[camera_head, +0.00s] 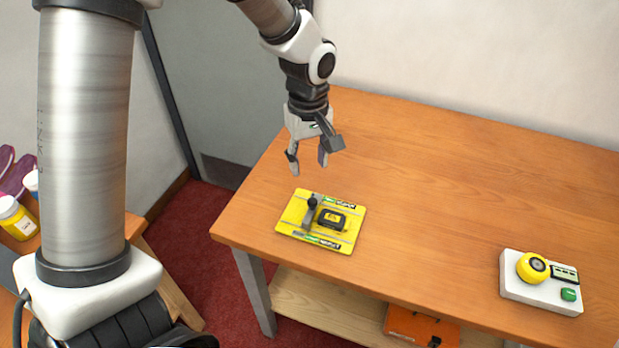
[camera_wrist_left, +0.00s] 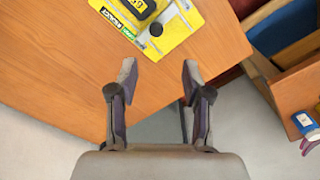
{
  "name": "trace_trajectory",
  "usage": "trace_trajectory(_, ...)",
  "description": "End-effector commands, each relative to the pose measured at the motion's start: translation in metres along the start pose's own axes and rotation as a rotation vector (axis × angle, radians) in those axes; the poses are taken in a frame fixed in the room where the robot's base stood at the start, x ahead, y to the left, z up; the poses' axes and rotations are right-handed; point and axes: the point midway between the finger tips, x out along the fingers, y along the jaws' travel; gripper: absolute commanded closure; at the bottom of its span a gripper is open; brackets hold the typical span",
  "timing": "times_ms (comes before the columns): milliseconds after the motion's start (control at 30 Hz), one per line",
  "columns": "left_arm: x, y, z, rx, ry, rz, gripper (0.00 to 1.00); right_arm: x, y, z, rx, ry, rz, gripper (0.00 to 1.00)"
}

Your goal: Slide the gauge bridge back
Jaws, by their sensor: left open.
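The gauge bridge (camera_head: 307,217) is a narrow grey piece with a round black knob (camera_head: 312,201). It stands across the left part of a yellow board (camera_head: 289,226) with rails, beside a black-and-yellow tape measure (camera_head: 332,219). In the left wrist view the knob (camera_wrist_left: 156,29) shows near the top, on the yellow board (camera_wrist_left: 179,26); the grey bar is hard to make out there. My left gripper (camera_head: 309,166) is open and empty, above the table and behind the board, apart from the bridge. Its two fingers also show in the left wrist view (camera_wrist_left: 157,75). My right gripper is out of view.
The board lies near the left front corner of the wooden table (camera_head: 420,180). A white control box (camera_head: 530,292) with a yellow knob and green button stands at the right front. An orange case (camera_head: 420,325) is on the lower shelf. The table's middle is clear.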

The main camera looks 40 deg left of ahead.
Motion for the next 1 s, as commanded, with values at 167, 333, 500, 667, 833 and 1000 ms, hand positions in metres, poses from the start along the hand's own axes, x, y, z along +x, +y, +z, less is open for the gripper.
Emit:
trace_trajectory(167, -0.009, -0.001, 0.0, -0.001, -0.001, -0.001, 0.51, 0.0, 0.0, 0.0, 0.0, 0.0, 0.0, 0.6)
trace_trajectory(333, -0.008, -0.001, 0.0, -0.001, -0.001, -0.001, 0.51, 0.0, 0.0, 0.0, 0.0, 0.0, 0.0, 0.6)
trace_trajectory(500, -0.007, 0.026, 0.001, -0.138, -0.002, 0.141, 0.51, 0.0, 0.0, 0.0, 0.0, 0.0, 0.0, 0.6)
trace_trajectory(667, -0.006, 0.053, 0.001, -0.758, -0.161, 0.445, 0.51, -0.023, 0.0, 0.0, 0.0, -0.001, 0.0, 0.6)
trace_trajectory(833, 0.017, -0.009, -0.007, -1.462, -0.25, 0.4, 0.51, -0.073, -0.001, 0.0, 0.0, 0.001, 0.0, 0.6)
trace_trajectory(1000, 0.037, -0.031, 0.006, -1.557, -0.307, 0.305, 0.51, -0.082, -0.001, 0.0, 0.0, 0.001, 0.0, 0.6)
